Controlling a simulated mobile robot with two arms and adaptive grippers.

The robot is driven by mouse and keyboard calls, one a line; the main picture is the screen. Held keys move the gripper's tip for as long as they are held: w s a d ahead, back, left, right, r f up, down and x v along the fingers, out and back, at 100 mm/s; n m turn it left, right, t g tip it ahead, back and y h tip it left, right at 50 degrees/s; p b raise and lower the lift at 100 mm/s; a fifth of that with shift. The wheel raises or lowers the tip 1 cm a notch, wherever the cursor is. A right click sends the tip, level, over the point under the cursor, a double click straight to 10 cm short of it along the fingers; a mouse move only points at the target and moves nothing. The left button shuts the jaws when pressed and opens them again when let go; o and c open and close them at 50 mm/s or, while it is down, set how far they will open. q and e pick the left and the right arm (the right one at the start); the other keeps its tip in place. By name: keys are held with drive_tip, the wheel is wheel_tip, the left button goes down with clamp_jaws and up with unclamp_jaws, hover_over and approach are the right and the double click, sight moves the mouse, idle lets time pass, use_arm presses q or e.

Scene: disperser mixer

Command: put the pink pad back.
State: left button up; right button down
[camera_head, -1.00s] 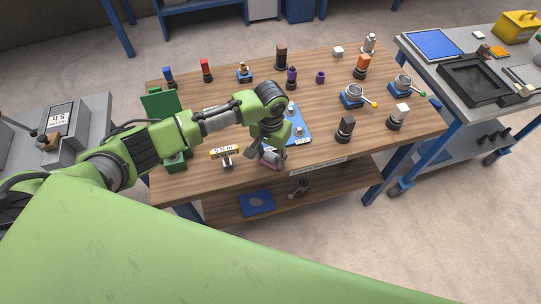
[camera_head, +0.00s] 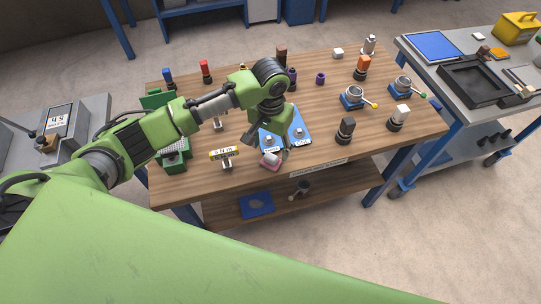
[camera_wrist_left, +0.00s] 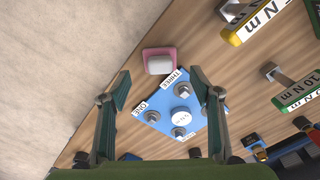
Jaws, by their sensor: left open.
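The pink pad (camera_head: 271,165) lies on the wooden table near its front edge, by the front left of the blue board (camera_head: 291,136). It has a pale, whitish block on top. In the left wrist view the pad (camera_wrist_left: 147,54) lies on bare wood beyond the fingertips, apart from them. The blue board (camera_wrist_left: 158,103) shows between the fingers, with several metal pegs, a round white disc and labels such as ONE and THREE. My left gripper (camera_head: 274,149) is open and empty, above the board and close behind the pad. My right gripper is not in view.
A black-topped piece (camera_head: 346,130) stands right of the board. Two metal cups (camera_head: 353,95) with levers are farther right. A lower shelf holds a blue mat (camera_head: 257,204).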

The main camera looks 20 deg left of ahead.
sight(271, 157)
use_arm(q)
wheel_tip(271, 157, up, 6)
drive_tip(key=shift+f, duration=0.1)
idle(0.5)
